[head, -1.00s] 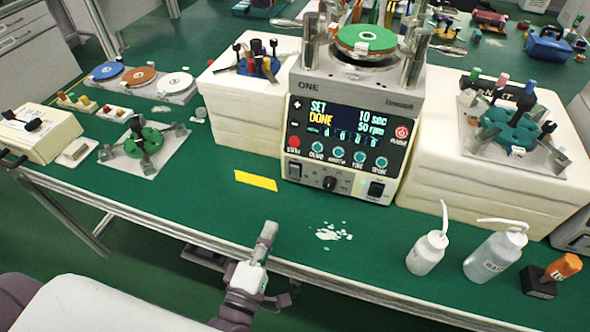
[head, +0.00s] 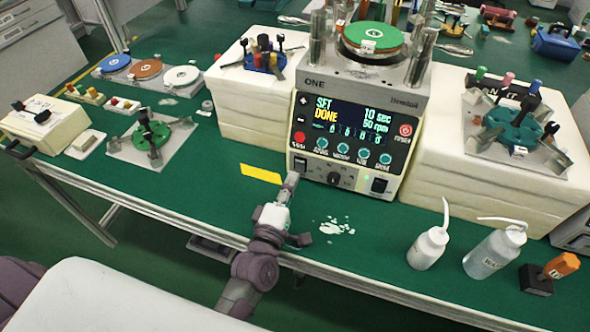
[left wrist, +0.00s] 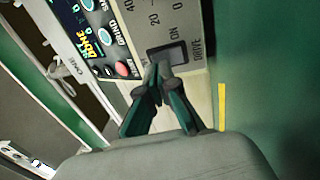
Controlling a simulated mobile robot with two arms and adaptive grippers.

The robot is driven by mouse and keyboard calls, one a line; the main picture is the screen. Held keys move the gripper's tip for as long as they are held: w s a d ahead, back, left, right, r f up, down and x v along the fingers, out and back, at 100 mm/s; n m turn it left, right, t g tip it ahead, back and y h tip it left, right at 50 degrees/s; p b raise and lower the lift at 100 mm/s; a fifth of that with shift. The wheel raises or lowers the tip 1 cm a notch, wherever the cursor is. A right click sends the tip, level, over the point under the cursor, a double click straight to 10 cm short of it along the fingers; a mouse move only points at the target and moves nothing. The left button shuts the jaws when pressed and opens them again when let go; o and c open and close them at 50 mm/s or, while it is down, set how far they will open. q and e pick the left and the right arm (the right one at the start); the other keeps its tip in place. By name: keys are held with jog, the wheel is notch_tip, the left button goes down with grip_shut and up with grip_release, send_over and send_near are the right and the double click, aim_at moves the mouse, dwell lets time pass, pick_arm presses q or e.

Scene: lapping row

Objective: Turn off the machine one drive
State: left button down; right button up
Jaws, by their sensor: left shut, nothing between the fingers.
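Machine one (head: 352,130) is a beige unit marked ONE, its lit screen (head: 352,122) reading SET, DONE, 10 sec and 50 rpm. In the head view the left gripper (head: 291,182) points at the machine's lower left corner. My right gripper is out of view.
A red button (left wrist: 123,69) sits close beside the switch. A yellow strip (head: 260,173) lies on the green bench left of the gripper. White flakes (head: 336,226) and two wash bottles (head: 428,247) are to the right. White blocks (head: 247,105) flank the machine.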

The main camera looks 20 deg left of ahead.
aim_at(299, 163)
pick_arm(q)
jog(key=shift+w+r, duration=0.2)
jog(key=shift+w, duration=1.15)
jog(key=shift+w+r, duration=0.1)
jog(key=shift+w, duration=0.05)
jog(key=shift+p, duration=0.3)
